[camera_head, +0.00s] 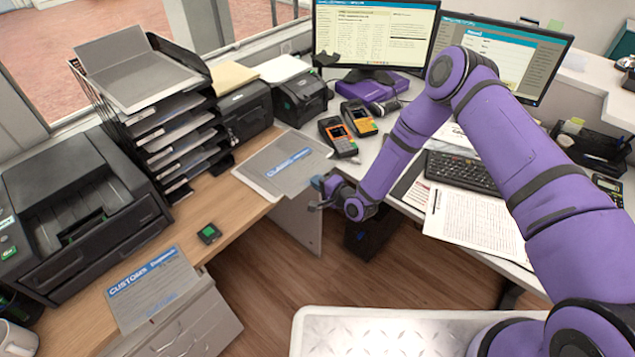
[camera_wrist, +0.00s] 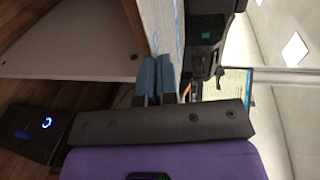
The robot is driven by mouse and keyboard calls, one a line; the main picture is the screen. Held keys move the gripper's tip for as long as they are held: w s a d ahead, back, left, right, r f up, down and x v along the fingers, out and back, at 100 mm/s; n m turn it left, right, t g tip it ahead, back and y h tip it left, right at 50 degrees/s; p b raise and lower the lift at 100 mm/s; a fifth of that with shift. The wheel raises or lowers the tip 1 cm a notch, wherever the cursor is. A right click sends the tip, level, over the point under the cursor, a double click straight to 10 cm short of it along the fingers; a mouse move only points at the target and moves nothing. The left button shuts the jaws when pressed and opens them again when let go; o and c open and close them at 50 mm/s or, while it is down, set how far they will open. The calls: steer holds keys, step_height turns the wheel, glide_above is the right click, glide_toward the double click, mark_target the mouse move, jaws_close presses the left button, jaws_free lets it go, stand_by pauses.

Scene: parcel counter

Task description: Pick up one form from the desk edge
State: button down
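A stack of grey forms (camera_head: 290,165) with a blue printed strip lies on the wooden desk (camera_head: 218,222), at its right corner, with an edge reaching the desk edge. My gripper (camera_head: 317,187) is at the right corner of these forms, level with the desk top. In the wrist view its two blue fingertips (camera_wrist: 156,78) are close together, with the pale form (camera_wrist: 168,22) running in to them at the desk edge. They look closed on its edge. How many sheets lie between them cannot be made out. Another customs form (camera_head: 150,288) lies at the front desk edge, lower left.
A black paper tray rack (camera_head: 165,125), a printer (camera_head: 75,215) and card terminals (camera_head: 338,137) stand around the forms. A keyboard (camera_head: 462,172) and papers (camera_head: 475,230) lie on the right counter.

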stand_by(0.4)
steer(key=v, duration=0.3)
steer(key=shift+s+d+f, duration=0.1)
steer(key=shift+s+d, duration=0.15)
steer(key=shift+d, duration=0.1)
steer(key=shift+s+d+r, duration=1.35)
steer(key=shift+d+r, duration=0.15)
steer(key=shift+r, duration=0.05)
